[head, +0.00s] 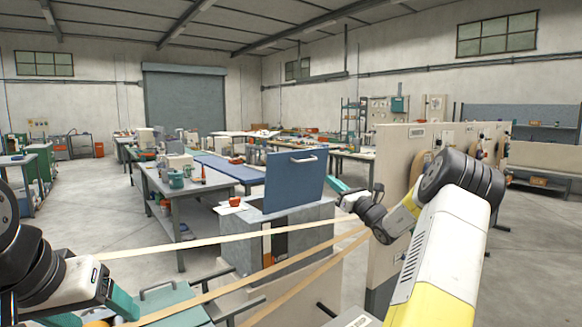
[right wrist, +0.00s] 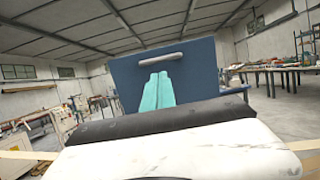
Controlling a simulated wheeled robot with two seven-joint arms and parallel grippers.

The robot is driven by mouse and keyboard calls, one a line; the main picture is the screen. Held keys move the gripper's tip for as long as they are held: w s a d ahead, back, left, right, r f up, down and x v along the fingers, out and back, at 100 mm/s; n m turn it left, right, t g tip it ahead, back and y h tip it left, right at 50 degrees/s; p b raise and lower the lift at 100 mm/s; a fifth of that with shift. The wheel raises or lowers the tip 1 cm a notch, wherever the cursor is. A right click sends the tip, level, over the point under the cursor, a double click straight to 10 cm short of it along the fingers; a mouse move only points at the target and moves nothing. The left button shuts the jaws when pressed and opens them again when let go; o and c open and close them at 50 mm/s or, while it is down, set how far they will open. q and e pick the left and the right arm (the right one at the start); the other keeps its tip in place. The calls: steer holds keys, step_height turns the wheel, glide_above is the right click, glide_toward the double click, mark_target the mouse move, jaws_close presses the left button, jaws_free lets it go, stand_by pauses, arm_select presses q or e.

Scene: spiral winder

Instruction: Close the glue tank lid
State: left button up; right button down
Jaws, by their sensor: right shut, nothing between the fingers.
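The glue tank lid (head: 292,182) is a blue panel standing upright, open, with a pale bar handle (head: 303,159) near its top edge. It rises from the grey glue tank (head: 312,218). My right gripper (head: 337,184) has teal fingers just right of the lid's lower right edge. In the right wrist view its fingers (right wrist: 157,92) are together and empty, in front of the blue lid (right wrist: 198,75) and below the handle (right wrist: 162,62). I cannot tell whether they touch the lid. My left gripper (head: 122,302) is at the lower left, away from the lid; its opening is unclear.
Pale paper strips (head: 215,240) stretch across the front, between my arms and below the lid. A beige machine panel (head: 398,170) stands right of the tank. A small orange-red cup (head: 235,201) is left of the lid. A grey workbench (head: 185,192) stands farther left.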

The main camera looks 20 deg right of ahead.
mark_target(308, 161)
steer(key=x, duration=1)
steer(key=shift+w+a, duration=0.2)
steer(key=shift+w, duration=0.15)
steer(key=shift+r, duration=0.25)
